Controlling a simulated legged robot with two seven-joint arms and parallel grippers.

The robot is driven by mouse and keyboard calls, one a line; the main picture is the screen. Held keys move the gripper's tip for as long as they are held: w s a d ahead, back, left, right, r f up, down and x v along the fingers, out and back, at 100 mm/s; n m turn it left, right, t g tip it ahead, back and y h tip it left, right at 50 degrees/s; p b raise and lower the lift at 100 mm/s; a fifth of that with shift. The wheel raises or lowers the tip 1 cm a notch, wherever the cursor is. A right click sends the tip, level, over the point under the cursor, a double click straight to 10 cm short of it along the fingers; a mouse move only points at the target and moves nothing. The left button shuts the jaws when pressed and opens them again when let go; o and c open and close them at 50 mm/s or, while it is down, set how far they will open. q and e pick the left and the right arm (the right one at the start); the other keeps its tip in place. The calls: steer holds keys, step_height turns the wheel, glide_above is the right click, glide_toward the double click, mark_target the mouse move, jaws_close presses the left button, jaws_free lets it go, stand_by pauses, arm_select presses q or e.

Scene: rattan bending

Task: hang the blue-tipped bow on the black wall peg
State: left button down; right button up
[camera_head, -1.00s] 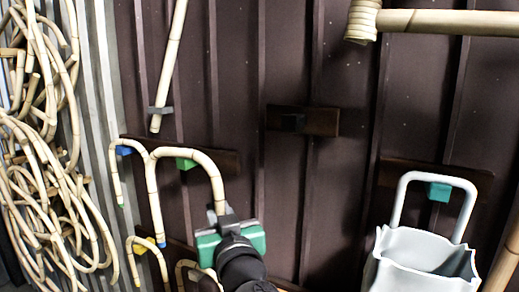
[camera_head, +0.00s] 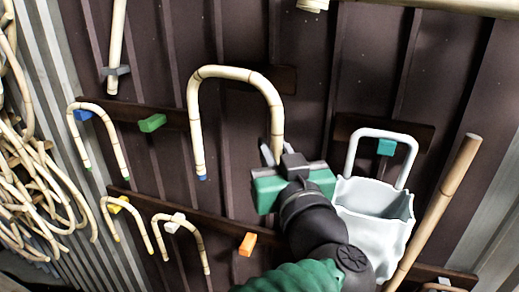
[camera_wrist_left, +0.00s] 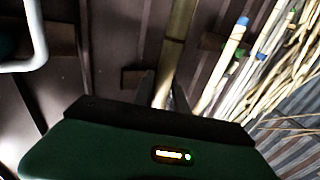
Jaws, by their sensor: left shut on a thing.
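The blue-tipped bow (camera_head: 195,125) is a pale rattan arch in the head view, opening downward, with its blue tip (camera_head: 202,178) at the lower left. My left gripper (camera_head: 277,155) is shut on the lower part of its right leg. The leg (camera_wrist_left: 181,35) also shows between the fingers in the left wrist view. The top of the arch lies in front of the dark peg board (camera_head: 286,79) on the wall. The black peg is hidden behind the arch, and I cannot tell whether the bow touches it. My right gripper is not in view.
A green peg (camera_head: 152,123) and an orange peg (camera_head: 248,244) are bare. Smaller bows hang on the blue peg (camera_head: 83,115), yellow peg and white peg. A grey bucket (camera_head: 370,208) hangs from a teal peg (camera_head: 386,147) at right, beside a leaning pole (camera_head: 440,205).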

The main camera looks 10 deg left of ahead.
arm_select(q)
steer(key=w+d+f+p, duration=0.1)
steer(key=w, duration=0.8)
steer(key=shift+w+d+f, duration=0.2)
steer(key=shift+w+f, duration=0.1)
steer(key=shift+w, duration=0.1)
stand_by(0.4)
steer(key=c, duration=1.3)
jaws_free()
steer(key=shift+o, duration=0.2)
